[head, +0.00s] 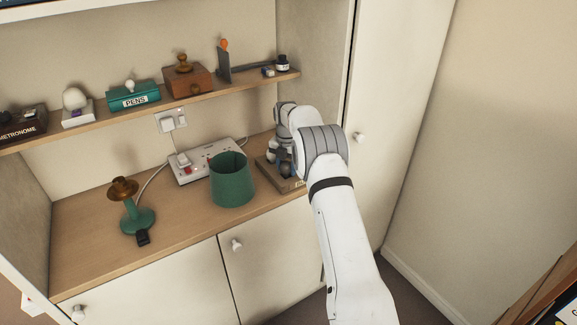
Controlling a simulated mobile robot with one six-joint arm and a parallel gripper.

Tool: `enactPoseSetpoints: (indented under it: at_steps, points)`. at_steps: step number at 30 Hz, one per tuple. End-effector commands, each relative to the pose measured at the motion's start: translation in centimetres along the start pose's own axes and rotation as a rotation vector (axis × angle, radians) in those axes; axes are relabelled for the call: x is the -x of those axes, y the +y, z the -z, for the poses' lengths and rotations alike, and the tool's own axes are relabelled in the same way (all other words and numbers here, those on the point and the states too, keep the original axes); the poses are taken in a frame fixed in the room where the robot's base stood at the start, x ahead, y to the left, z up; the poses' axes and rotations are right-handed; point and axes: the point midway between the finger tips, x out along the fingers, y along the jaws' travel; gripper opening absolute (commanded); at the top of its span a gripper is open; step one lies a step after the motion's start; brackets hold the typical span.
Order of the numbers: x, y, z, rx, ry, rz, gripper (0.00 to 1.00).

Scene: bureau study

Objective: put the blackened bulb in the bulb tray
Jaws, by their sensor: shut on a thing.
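My arm reaches in from the lower right, and my gripper (286,166) points down over the bulb tray at the right end of the worktop. It is shut on a small dark thing, which I take to be the blackened bulb; the fingers and wrist hide most of it. The bulb tray (296,186) is a low brown wooden tray with a small label on its front edge. My arm covers its right part. I cannot tell whether the bulb touches the tray.
A green lampshade (232,182) stands just left of the tray, close to my gripper. Behind it lies a white socket block (206,160). A teal lamp base (137,219) with a copper top stands at left. The shelf (150,107) above holds several items.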

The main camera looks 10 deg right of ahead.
Motion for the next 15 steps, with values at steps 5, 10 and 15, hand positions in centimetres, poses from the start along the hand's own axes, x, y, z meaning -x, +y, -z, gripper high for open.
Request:
enactPoseSetpoints:
  at_steps: [5,10,15]
  points:
    - [-0.11,0.00,0.00,0.000,0.000,0.000,0.48]
    - [-0.10,0.00,0.00,0.000,0.000,0.000,0.62]
    - [-0.10,-0.01,0.00,0.000,0.000,0.000,0.65]
